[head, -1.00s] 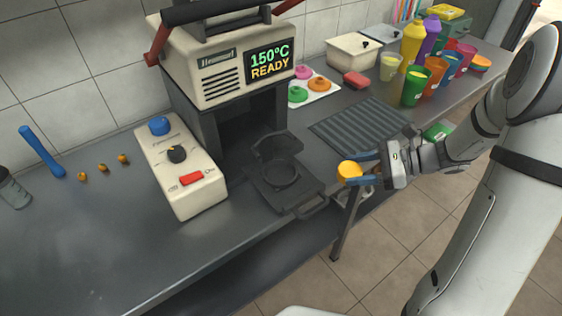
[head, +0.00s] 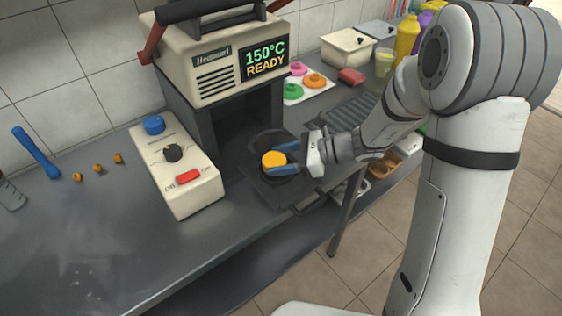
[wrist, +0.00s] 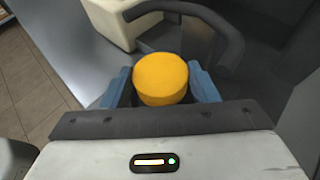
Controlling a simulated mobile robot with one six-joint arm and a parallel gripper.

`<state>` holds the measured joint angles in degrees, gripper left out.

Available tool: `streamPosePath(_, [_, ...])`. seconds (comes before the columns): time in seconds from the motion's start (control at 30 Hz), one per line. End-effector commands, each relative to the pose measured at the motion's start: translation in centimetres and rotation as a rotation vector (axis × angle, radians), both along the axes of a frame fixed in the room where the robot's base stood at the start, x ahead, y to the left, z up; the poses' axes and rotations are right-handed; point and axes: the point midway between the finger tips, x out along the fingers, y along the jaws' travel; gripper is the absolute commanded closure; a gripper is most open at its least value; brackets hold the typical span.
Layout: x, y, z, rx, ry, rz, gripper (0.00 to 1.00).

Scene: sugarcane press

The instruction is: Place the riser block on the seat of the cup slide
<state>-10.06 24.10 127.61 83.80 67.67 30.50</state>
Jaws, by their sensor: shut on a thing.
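The riser block is a short yellow-orange cylinder (head: 274,159); it also shows in the wrist view (wrist: 161,79). My gripper (head: 281,163) is shut on it, with a blue finger on each side in the wrist view. The cup slide (head: 262,185) is the dark tray in front of the press opening, with a curved back guard and a front handle. In the head view the block appears over the slide's seat. The gripper and block hide most of the seat ring, so I cannot tell the height of the gap beneath.
The press (head: 215,65) reads 150°C READY. A cream control box (head: 175,170) stands left of the slide. A ribbed dark mat (head: 349,114) and a white tray of coloured pieces (head: 306,84) lie to the right. The counter at the left front is mostly clear.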

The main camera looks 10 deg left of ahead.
Motion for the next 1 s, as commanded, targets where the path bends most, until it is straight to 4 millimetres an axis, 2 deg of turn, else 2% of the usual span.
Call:
streamPosePath(0.03, [0.0, -0.2, -1.1, -0.002, 0.007, -0.003, 0.73])
streamPosePath(0.07, [0.0, -0.3, -1.2, -0.002, 0.007, -0.003, 0.73])
streamPosePath(0.3, [0.0, -0.3, -1.3, -0.001, 0.003, -0.002, 0.73])
streamPosePath(0.63, [0.0, -0.3, -2.5, -0.004, 0.004, -0.001, 0.73])
streamPosePath(0.67, [0.0, -0.3, -2.5, -0.005, 0.005, -0.001, 0.45])
streamPosePath(0.9, [-0.2, -0.3, -2.7, -0.011, 0.008, 0.002, 0.26])
streamPosePath(1.0, [-0.3, -0.3, -2.7, -0.011, 0.009, 0.003, 0.26])
